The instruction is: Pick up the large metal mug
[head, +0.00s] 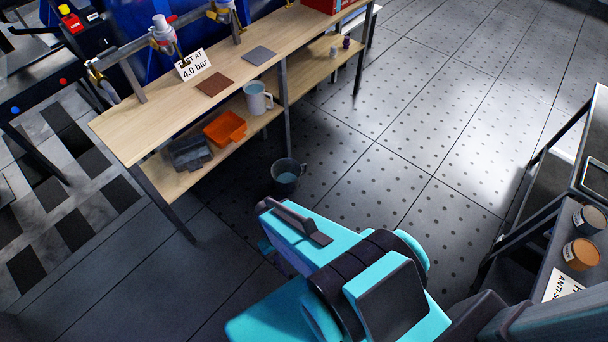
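A dark grey metal mug (286,182) with a pale bluish inside stands upright, apparently on the floor, in front of the shelf bench. A lighter grey mug (257,100) with a handle stands on the lower shelf of the bench. I cannot tell from size alone which is the large one. My gripper (268,226), on a teal arm, is just below the dark mug in the picture and appears apart from it. One dark finger shows; the other is mostly hidden beneath the teal body, so its opening is unclear.
The wooden bench (150,125) has valves, a brown tile (215,85), a grey tile (260,55) and a pressure sign (194,65) on top. An orange bin (225,128) and dark bin (188,154) sit below. Tins (581,254) stand at right. The middle floor is clear.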

